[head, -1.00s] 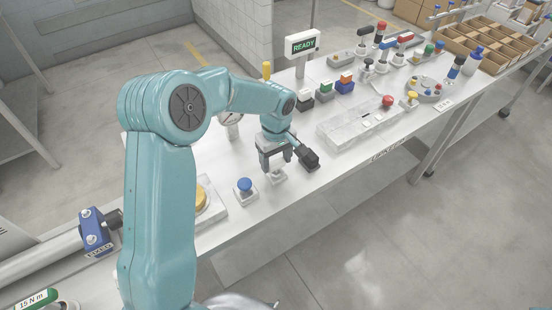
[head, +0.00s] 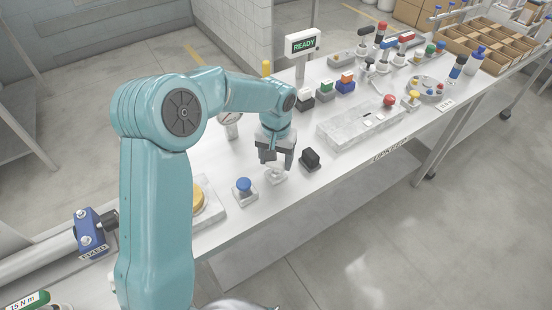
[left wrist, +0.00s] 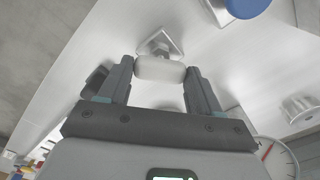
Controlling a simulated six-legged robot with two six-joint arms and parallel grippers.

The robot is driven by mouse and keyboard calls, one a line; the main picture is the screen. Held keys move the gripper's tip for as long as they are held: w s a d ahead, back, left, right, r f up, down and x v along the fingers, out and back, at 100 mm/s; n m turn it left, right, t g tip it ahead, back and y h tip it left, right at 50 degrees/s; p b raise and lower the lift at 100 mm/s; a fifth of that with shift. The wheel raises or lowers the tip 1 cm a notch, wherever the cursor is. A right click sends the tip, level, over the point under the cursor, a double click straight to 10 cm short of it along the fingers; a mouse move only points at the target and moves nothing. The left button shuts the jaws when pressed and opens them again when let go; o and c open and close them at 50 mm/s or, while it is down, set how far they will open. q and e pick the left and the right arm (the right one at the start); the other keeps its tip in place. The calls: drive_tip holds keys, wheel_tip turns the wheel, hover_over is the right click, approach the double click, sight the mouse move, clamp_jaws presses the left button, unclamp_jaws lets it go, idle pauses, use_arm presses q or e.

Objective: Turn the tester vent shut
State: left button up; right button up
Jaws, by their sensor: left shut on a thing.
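The tester vent shows as a small pale handle on a square white base (head: 276,176) near the table's front edge, between a blue button and a black block. My left gripper (head: 276,162) points down over it and is shut on its handle. In the left wrist view the pale handle (left wrist: 160,69) lies between the two fingertips (left wrist: 160,72), with its base plate behind it. The fingers partly hide the handle in the head view. My right gripper is not in view.
The blue button (head: 244,186) stands close left of the vent, and the black block (head: 310,158) close right. A dial gauge (head: 230,125) is behind my left gripper. A sign (head: 303,45) reads READY. A clear-topped tray (head: 362,122) lies further right.

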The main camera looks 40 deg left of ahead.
use_arm(q)
drive_tip(key=m, duration=0.4)
drive_tip(key=shift+m, duration=2.1)
drive_tip(key=o, duration=1.1)
drive_tip(key=shift+c, duration=0.2)
drive_tip(key=shift+r, duration=0.1)
wheel_tip(320, 180, up, 16)
drive_tip(key=shift+r, duration=0.15)
drive_tip(key=shift+s, duration=0.1)
